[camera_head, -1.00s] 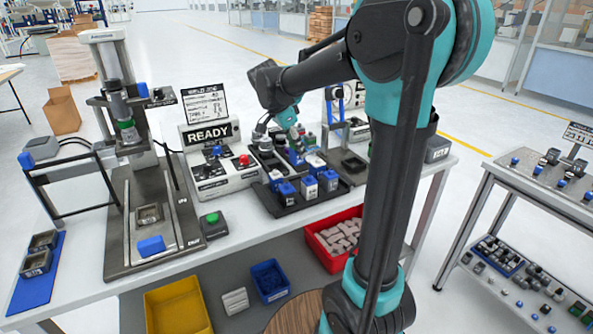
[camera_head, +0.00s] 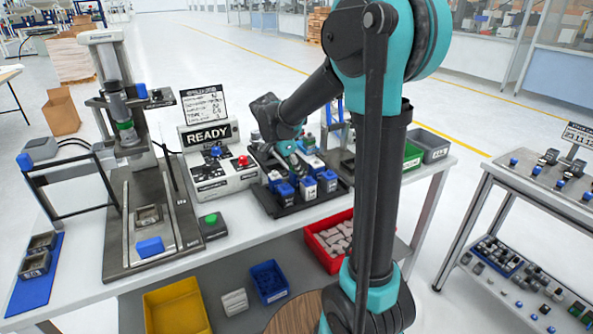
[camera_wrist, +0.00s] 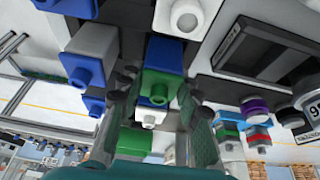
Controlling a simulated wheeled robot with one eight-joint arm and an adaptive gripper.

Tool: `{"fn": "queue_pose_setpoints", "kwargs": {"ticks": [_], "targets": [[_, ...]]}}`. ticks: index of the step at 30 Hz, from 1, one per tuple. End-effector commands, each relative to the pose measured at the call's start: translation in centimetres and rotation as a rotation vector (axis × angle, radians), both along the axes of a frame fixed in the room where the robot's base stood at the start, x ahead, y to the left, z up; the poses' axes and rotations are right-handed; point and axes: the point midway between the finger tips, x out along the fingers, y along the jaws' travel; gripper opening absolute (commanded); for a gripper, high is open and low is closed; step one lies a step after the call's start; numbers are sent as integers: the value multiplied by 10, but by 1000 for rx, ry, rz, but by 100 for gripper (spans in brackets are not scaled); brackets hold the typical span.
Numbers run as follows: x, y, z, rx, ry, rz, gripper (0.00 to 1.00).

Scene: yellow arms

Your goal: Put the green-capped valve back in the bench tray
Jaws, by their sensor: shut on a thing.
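My gripper (camera_head: 291,158) is over the black bench tray (camera_head: 312,203) in the head view, among the valves standing there. In the wrist view the two teal fingers of my gripper (camera_wrist: 158,100) close around a green-capped valve (camera_wrist: 159,84), with its green part between the fingertips. A white knob and more green show just below it; I cannot tell whether they belong to the same valve. In the head view the held valve is hidden or too small to make out. Whether it touches the tray is not clear.
Blue-and-white valves (camera_head: 308,187) stand close together in the tray's front part. A READY control box (camera_head: 209,152) is left of the tray, with a press (camera_head: 125,130) beyond it. A green bin (camera_head: 411,158) stands to the right. A red bin (camera_head: 317,241) is below.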

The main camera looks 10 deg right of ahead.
Motion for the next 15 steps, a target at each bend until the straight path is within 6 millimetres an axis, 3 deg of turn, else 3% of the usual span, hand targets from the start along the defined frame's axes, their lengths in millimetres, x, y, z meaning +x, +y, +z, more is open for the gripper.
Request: {"fn": "queue_pose_setpoints", "kwargs": {"ticks": [1,2,6,15], "targets": [[0,0,-2,0,0,0,4],[0,0,-2,0,0,0,35],[0,0,-2,0,0,0,52],[0,0,-1,0,0,0,54]]}}
